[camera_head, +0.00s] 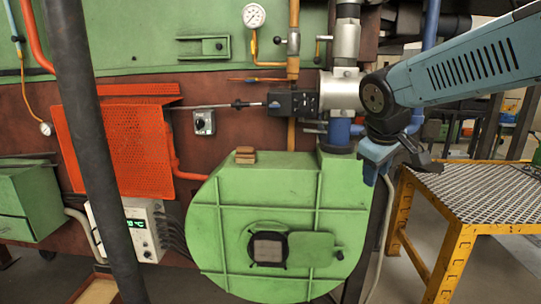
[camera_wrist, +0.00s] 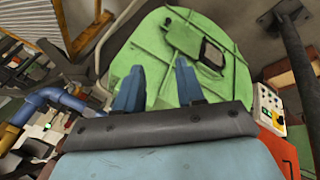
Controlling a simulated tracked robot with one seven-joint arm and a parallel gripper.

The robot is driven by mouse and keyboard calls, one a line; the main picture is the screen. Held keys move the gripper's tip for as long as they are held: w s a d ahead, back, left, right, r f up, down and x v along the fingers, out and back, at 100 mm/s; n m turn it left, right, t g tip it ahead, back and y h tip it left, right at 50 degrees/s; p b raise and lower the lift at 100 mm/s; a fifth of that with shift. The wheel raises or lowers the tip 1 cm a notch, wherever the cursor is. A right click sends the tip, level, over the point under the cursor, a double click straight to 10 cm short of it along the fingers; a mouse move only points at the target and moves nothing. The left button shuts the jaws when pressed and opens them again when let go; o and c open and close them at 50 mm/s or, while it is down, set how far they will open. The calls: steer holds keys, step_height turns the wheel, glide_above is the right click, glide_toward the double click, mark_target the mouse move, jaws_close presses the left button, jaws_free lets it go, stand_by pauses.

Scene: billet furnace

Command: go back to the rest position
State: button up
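My gripper (camera_head: 378,172) hangs at the end of my blue-grey arm, right of centre in the head view. It is beside the upper right of the green round blower housing (camera_head: 215,215) and left of the yellow-framed table. In the wrist view, the two blue fingers of my gripper (camera_wrist: 158,82) stand apart with nothing between them. The green housing (camera_wrist: 152,45) shows behind them. I cannot tell the exact gap between my gripper and the housing.
A yellow table (camera_head: 475,192) with a mesh top stands at the right. Pipes and a valve actuator (camera_head: 292,103) are left of my arm. An orange perforated guard (camera_head: 115,145), a control box (camera_head: 130,230) and a dark post (camera_head: 88,130) are at the left. Floor shows at the lower right.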

steer(key=s+f+m+y, duration=0.1)
steer(key=s+m, duration=0.5)
steer(key=s, duration=0.7)
steer(key=shift+s+m+t+y, duration=0.35)
steer(key=shift+m+t+y, duration=0.05)
steer(key=shift+y, duration=0.1)
